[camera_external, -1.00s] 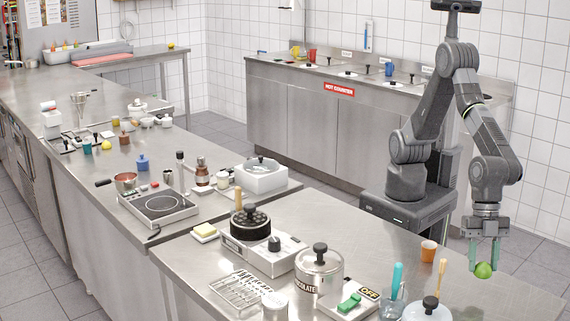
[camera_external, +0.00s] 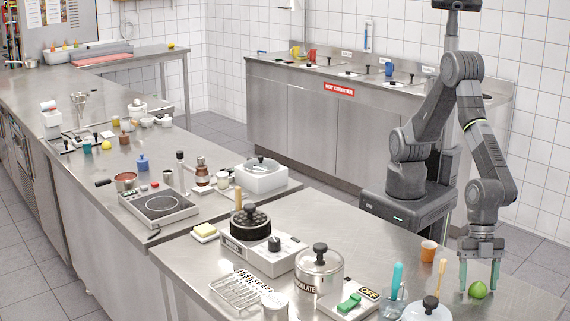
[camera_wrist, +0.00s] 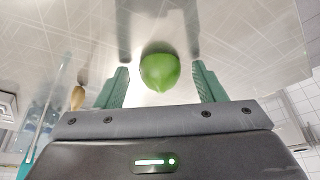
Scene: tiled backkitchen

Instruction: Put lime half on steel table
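The green lime half (camera_external: 478,289) rests on the steel table (camera_external: 385,243) near its right end. In the wrist view the lime half (camera_wrist: 160,71) is centred between the two green fingers, with a gap on each side. My gripper (camera_external: 479,287) is open and low over the table, its fingertips on either side of the lime half. In the wrist view, my gripper (camera_wrist: 160,82) holds nothing.
A white lidded pot (camera_external: 426,313) is at the front. A chocolate pot (camera_external: 319,271) stands further left. The table right of the lime half is clear.

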